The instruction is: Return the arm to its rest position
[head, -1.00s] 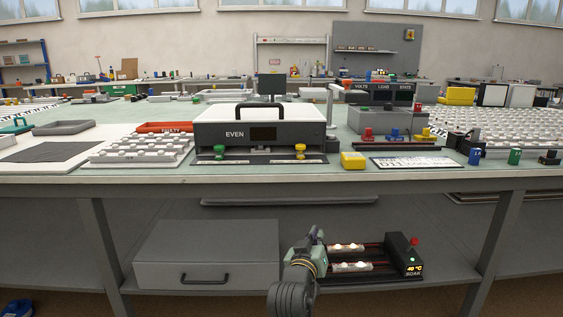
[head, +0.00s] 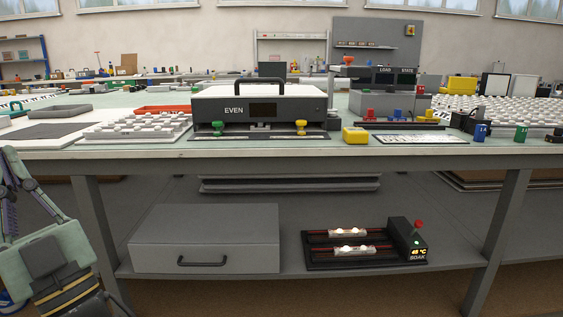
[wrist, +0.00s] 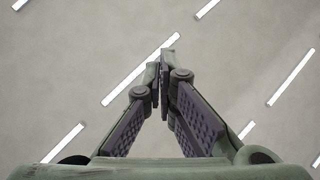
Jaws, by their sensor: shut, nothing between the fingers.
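My gripper (wrist: 160,75) points at the ceiling in the wrist view. Its two fingers meet at the tips, and nothing is between them. In the head view part of my gripper and wrist shows at the lower left edge, in front of the workbench and clear of it; the fingertips there are hard to make out.
The workbench (head: 300,155) spans the view. It carries a box labelled EVEN (head: 262,110), white racks and a yellow block (head: 355,135). On the lower shelf are a grey drawer box (head: 204,238) and a SOAK unit (head: 408,240) with lit pieces. The floor in front looks clear.

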